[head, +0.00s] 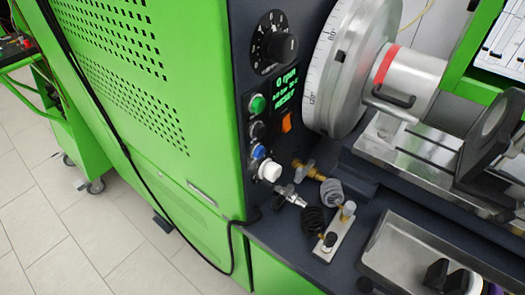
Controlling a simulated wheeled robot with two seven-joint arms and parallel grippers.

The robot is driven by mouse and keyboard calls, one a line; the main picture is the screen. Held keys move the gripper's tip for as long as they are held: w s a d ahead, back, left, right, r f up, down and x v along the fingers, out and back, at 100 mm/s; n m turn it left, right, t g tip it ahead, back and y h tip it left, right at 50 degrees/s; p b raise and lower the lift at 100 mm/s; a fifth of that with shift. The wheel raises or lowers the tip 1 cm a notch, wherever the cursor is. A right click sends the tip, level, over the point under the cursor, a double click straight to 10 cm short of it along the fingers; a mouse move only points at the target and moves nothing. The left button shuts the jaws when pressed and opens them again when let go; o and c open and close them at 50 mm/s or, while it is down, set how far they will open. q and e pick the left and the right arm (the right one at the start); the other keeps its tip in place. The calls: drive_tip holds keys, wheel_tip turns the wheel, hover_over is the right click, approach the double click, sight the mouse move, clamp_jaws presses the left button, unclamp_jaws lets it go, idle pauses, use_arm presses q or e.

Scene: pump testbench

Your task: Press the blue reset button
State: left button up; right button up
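The blue reset button (258,151) is on the dark control panel (240,75) of the green test bench. It sits in a column of buttons, below a black button (257,130) and a green button (257,104). A larger white knob (269,171) protrudes just below it and to the right. The blue button is small in the view, and I cannot tell whether it is pressed in. Neither of my grippers is in the head view, and nothing touches the button.
A display (287,88) shows green text, including "0 rpm", above an orange switch (286,122). A black dial (277,46) is higher up. Hose fittings (290,195) stick out below the buttons. A large graduated disc (340,65) stands to the right. A metal tray (385,262) lies lower right.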

use_arm(q)
clamp_jaws()
idle(1.4)
